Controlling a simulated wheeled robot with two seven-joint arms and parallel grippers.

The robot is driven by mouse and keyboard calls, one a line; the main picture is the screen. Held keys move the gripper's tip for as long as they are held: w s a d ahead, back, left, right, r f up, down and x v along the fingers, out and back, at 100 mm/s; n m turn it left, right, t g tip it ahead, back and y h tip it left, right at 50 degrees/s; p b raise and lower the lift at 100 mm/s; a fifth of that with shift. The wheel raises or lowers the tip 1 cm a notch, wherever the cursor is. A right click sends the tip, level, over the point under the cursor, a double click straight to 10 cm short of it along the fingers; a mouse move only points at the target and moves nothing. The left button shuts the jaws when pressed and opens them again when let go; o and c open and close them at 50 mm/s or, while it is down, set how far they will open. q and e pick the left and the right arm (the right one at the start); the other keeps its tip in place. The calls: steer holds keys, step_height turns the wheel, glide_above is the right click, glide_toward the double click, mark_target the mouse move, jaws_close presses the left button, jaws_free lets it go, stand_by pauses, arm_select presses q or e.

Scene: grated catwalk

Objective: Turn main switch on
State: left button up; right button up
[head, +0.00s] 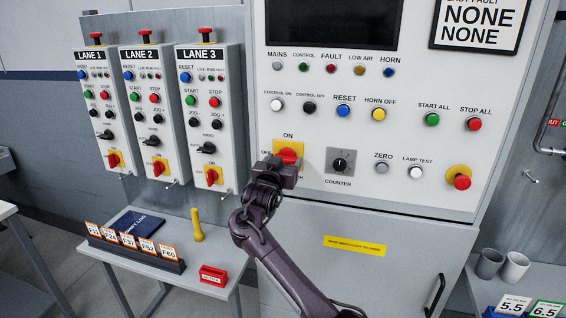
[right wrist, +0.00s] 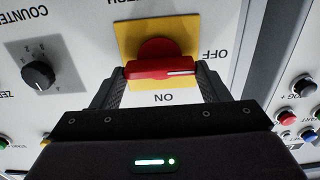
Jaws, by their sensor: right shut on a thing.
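The main switch (head: 288,151) is a red rotary handle on a yellow plate, low on the left of the big white panel. In the right wrist view, which shows the labels upside down, the red handle (right wrist: 160,69) lies level. Its white line is at the end toward OFF, and the ON label is at a right angle to it. My right gripper (head: 279,170) is at the switch, hiding its lower part in the head view. Its fingers are shut on the handle, one at each end. My left gripper is not in view.
A black counter knob (head: 340,163) sits just right of the switch, with a red emergency button (head: 461,182) farther right. Three lane boxes (head: 208,120) with their own red switches stand to the left. A small table (head: 150,279) holds a yellow flashlight-like object (head: 196,226).

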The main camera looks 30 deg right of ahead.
steer(key=shift+c, duration=0.2)
steer(key=shift+f+m+b, duration=0.15)
steer(key=shift+m+b, duration=0.25)
steer(key=shift+b, duration=0.2)
steer(key=m+b, duration=0.5)
steer(key=shift+f+m+b, duration=0.15)
steer(key=shift+m+b, duration=0.2)
steer(key=shift+m, duration=0.05)
steer(key=m+b, duration=0.4)
steer(key=m, duration=0.1)
steer(key=shift+s+b, duration=0.15)
steer(key=shift+b, duration=0.2)
steer(key=m+b, duration=0.3)
steer(key=m, duration=0.1)
steer(key=shift+d, duration=0.1)
steer(key=shift+m, duration=0.5)
